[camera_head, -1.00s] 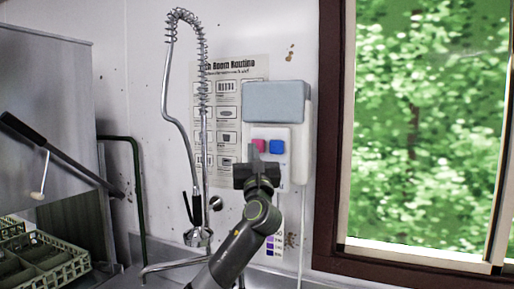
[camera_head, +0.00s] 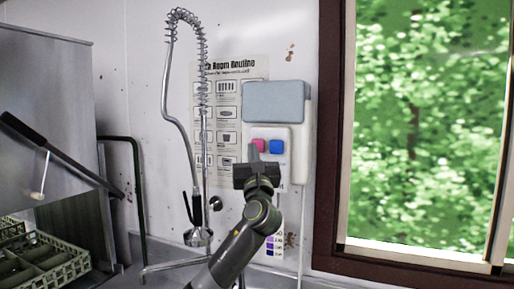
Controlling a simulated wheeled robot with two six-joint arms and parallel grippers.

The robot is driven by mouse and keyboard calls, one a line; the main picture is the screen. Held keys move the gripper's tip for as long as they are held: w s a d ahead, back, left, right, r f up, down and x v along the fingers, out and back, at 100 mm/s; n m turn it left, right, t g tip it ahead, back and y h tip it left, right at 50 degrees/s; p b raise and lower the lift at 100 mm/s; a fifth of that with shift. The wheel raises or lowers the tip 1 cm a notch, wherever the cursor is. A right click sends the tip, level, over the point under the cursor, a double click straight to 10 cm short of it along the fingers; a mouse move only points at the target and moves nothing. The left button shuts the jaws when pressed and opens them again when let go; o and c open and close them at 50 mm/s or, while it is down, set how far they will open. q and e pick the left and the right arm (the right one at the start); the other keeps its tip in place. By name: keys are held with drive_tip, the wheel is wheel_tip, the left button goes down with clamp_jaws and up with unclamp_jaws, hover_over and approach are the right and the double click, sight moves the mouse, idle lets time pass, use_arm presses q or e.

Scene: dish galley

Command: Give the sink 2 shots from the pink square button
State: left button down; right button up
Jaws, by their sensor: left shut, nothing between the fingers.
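The pink square button (camera_head: 259,145) is on a white panel below a grey-blue dispenser box (camera_head: 275,101) on the wall. A blue button (camera_head: 277,147) sits just to its right. My left gripper (camera_head: 254,153) is shut and empty, its fingertips pointing up at the pink button and covering its lower left part. I cannot tell whether the fingertips touch the button. The sink lies low in the picture, and only a bit of its metal edge (camera_head: 128,268) shows. My right gripper is not in view.
A tall spring-hose faucet (camera_head: 203,120) stands left of my arm. A routine poster (camera_head: 226,80) hangs behind it. A steel dish machine with a black lever (camera_head: 60,155) and a green rack (camera_head: 45,262) are at the left. A window (camera_head: 430,130) fills the right.

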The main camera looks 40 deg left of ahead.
use_arm(q)
drive_tip(key=shift+w, duration=0.1)
drive_tip(key=shift+w+a, duration=0.1)
drive_tip(key=shift+w, duration=0.2)
drive_tip(key=shift+w+a+r, duration=0.1)
drive_tip(key=shift+w+a, duration=0.15)
drive_tip(key=shift+w, duration=0.5)
idle(1.3)
drive_tip(key=shift+s+d+p, duration=0.2)
drive_tip(key=shift+s+p, duration=0.1)
drive_tip(key=shift+s, duration=0.25)
drive_tip(key=shift+s+d+p, duration=0.15)
drive_tip(key=shift+s+p, duration=0.15)
drive_tip(key=shift+s, duration=0.2)
